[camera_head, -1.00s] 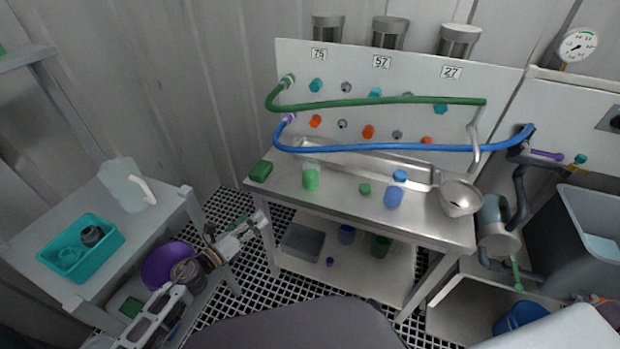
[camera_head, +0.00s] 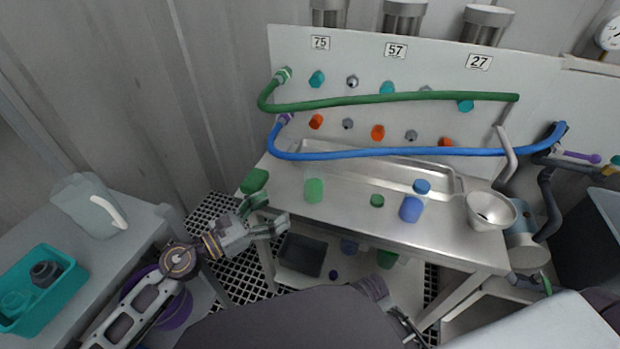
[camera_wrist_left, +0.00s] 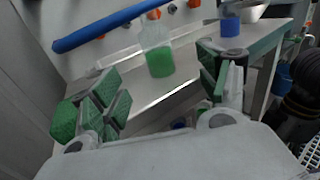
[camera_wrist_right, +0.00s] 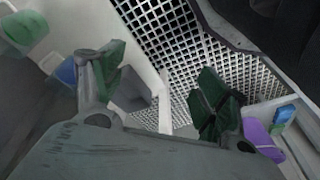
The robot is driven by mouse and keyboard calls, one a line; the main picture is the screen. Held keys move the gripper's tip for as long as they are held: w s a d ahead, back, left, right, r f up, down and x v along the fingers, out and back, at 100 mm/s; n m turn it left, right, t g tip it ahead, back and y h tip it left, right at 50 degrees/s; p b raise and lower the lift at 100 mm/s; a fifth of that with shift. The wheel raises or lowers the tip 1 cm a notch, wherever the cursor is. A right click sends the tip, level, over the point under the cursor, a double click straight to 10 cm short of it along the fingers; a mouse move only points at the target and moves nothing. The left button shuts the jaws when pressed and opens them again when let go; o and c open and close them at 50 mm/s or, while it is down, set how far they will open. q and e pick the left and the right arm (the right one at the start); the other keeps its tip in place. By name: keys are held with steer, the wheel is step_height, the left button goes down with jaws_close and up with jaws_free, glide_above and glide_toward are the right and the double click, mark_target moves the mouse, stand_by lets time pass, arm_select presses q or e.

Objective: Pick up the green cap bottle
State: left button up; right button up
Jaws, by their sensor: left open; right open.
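A bottle with green contents and a clear upper part (camera_head: 314,190) stands upright on the steel bench (camera_head: 340,215); it also shows in the left wrist view (camera_wrist_left: 159,60). No cap is visible on it. A small green cap (camera_head: 377,200) lies on the bench to its right. My left gripper (camera_head: 272,211) is open and empty at the bench's front left corner, left of the bottle and apart from it. In the left wrist view the bottle shows beyond the open fingers (camera_wrist_left: 160,90). My right gripper (camera_wrist_right: 160,80) is open and empty, low in front of the bench over the floor grating.
Green (camera_head: 390,97) and blue (camera_head: 400,153) hoses cross behind. A side table at left holds a pitcher (camera_head: 90,205) and teal tray (camera_head: 70,285).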

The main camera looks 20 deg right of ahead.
mark_target(305, 186)
arm_select(q)
steer(key=shift+w+d+r+m, duration=0.15)
steer(key=shift+w+d+m, duration=0.05)
steer(key=shift+m, duration=0.2)
arm_select(e)
steer(key=shift+w+r, duration=0.2)
steer(key=shift+w, duration=0.35)
arm_select(q)
steer(key=shift+w+d, duration=0.1)
steer(key=shift+d, duration=0.05)
steer(key=shift+p+x, duration=0.35)
steer(key=shift+x, duration=3.45)
steer(key=shift+d, duration=0.35)
arm_select(e)
steer(key=shift+d+f, duration=0.15)
steer(key=shift+f, duration=0.45)
arm_select(q)
steer(key=shift+w, duration=0.1)
arm_select(e)
steer(key=shift+s, duration=0.1)
arm_select(q)
steer(key=shift+w+d, duration=0.1)
steer(key=shift+d, duration=0.1)
steer(key=shift+x, duration=2.35)
arm_select(e)
steer(key=shift+r, duration=0.15)
